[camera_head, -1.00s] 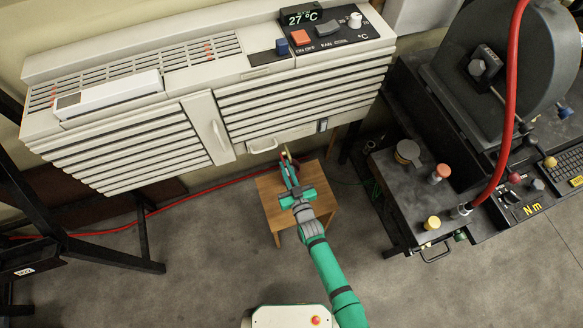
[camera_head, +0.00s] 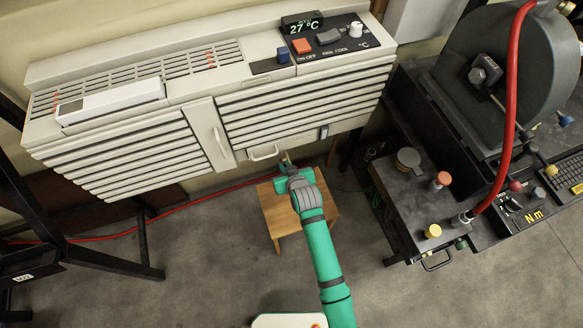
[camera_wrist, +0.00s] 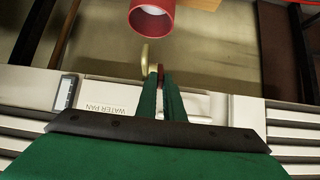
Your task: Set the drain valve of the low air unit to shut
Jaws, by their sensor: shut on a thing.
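The low air unit (camera_head: 203,110) is the long cream cabinet with slatted front on the left of the head view. My gripper (camera_head: 287,163) is below its lower edge, by the water pan. In the wrist view, my gripper (camera_wrist: 163,76) has its green fingers close together on a small red piece, apparently the drain valve's lever (camera_wrist: 160,69). A bent brass pipe (camera_wrist: 146,58) stands right beside the fingertips. The fingers hide most of the valve, so its exact setting cannot be told.
A wooden stool (camera_head: 279,222) stands under my gripper. A red cup-like thing (camera_wrist: 152,17) with a pale inside is near the pipe in the wrist view. The water pan's handle (camera_head: 263,153) is close by. A dark bench (camera_head: 400,195) with knobs stands right.

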